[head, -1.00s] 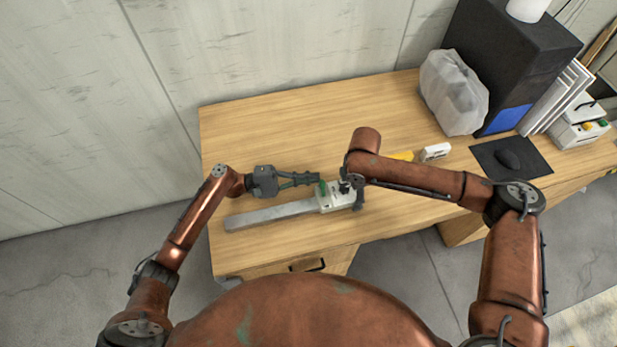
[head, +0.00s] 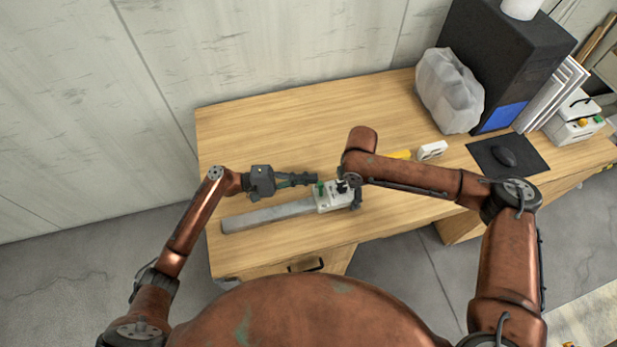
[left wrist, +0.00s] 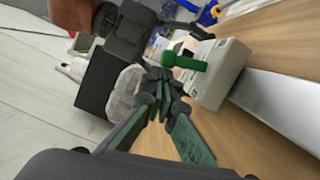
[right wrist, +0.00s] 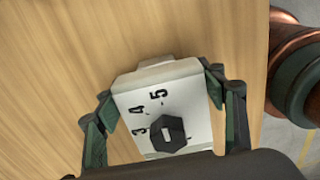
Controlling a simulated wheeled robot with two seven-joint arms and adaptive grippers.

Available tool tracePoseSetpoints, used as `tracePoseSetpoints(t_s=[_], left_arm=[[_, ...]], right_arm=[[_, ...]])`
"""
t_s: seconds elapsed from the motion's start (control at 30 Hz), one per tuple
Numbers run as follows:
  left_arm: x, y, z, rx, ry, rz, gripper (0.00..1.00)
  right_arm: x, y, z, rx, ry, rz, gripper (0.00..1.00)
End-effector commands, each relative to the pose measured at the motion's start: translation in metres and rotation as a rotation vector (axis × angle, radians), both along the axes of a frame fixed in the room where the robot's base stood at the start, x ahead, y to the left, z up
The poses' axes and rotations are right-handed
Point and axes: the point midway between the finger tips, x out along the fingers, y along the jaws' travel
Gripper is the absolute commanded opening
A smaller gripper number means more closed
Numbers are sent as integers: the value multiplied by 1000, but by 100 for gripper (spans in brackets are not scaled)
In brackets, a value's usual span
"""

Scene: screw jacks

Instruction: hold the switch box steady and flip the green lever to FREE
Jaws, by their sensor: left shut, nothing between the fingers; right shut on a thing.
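The switch box (head: 333,203) is a pale box at the right end of a long grey bar on the desk. Its green lever (left wrist: 185,62) stands out from the box in the left wrist view, and shows small in the head view (head: 320,187). My left gripper (head: 314,179) is shut and empty, its tips close beside the lever; I cannot tell whether they touch it. My right gripper (right wrist: 157,92) is shut on the box, one finger on each side. The right wrist view shows a black knob (right wrist: 167,133) and printed numbers on the box. The FREE mark is not readable.
The grey bar (head: 268,215) runs left from the box along the desk. A yellow item (head: 400,155) and a small white block (head: 432,150) lie behind my right arm. A bagged object (head: 448,90) and dark cabinet (head: 510,60) stand farther right. The desk's back left is clear.

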Motion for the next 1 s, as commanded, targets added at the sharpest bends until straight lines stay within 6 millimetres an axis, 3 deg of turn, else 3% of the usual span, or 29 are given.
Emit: tracePoseSetpoints(t_s=[0.53, 0.83, 1.0], left_arm=[[-24, -8, 14, 149, -435, -1, 0], [-23, -3, 13, 146, -423, 1, 0], [-25, 21, 15, 148, -424, 1, 0]], right_arm=[[0, 0, 0, 0, 0, 0, 6], [0, 0, 0, 0, 0, 0, 6], [0, 0, 0, 0, 0, 0, 6]])
